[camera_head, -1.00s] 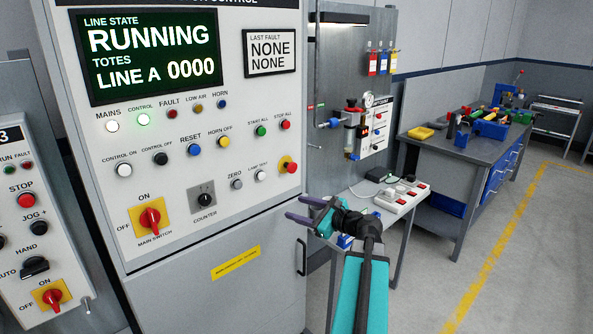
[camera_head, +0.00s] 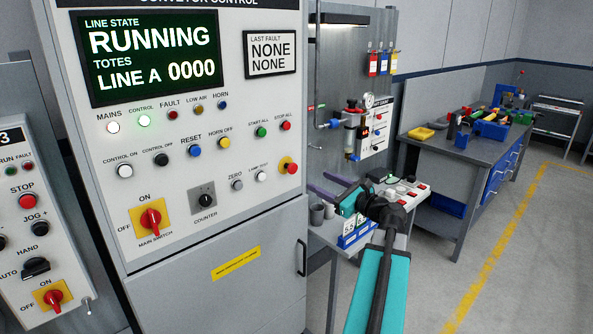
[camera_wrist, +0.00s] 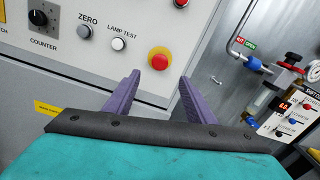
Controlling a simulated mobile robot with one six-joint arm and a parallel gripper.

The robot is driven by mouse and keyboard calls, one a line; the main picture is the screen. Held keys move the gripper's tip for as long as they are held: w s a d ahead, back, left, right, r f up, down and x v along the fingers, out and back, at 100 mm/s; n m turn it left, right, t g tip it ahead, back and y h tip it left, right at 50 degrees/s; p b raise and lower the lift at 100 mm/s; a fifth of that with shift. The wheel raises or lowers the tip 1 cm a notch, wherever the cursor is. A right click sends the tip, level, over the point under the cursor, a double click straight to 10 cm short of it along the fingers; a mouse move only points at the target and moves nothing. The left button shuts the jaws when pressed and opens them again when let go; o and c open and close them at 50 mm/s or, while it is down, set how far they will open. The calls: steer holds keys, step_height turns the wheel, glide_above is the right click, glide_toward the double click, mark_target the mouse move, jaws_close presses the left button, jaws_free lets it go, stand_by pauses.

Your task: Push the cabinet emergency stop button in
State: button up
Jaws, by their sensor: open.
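The cabinet emergency stop button (camera_head: 289,168) is a red mushroom head on a yellow round base, at the lower right of the grey control panel. It also shows in the wrist view (camera_wrist: 159,61), beyond and between my fingertips. My gripper (camera_head: 322,188) is open and empty, to the right of the button and a little lower in the head view. In the wrist view its two purple fingers (camera_wrist: 160,88) point toward the panel, apart from the button. The exact gap to the button is hard to tell.
Beside the button are the lamp test button (camera_head: 261,176) and the counter knob (camera_head: 203,197). The red main switch (camera_head: 150,218) sits lower left. A small table (camera_head: 392,212) with cups and a switch strip stands right of the cabinet, under my arm. The aisle floor is open.

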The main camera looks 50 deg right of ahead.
mark_target(294, 168)
steer(key=w+p, duration=0.1)
steer(key=w, duration=0.3)
steer(key=w+p, duration=0.1)
steer(key=w, duration=0.3)
steer(key=w+d+p, duration=0.1)
steer(key=w, duration=0.3)
steer(key=shift+w, duration=0.4)
steer(key=c, duration=1)
steer(key=shift+w, duration=0.8)
steer(key=shift+c, duration=0.2)
steer(key=o, duration=0.6)
steer(key=shift+r, duration=0.15)
steer(key=o, duration=0.4)
steer(key=shift+w, duration=0.1)
steer(key=shift+o, duration=0.2)
steer(key=shift+s, duration=0.2)
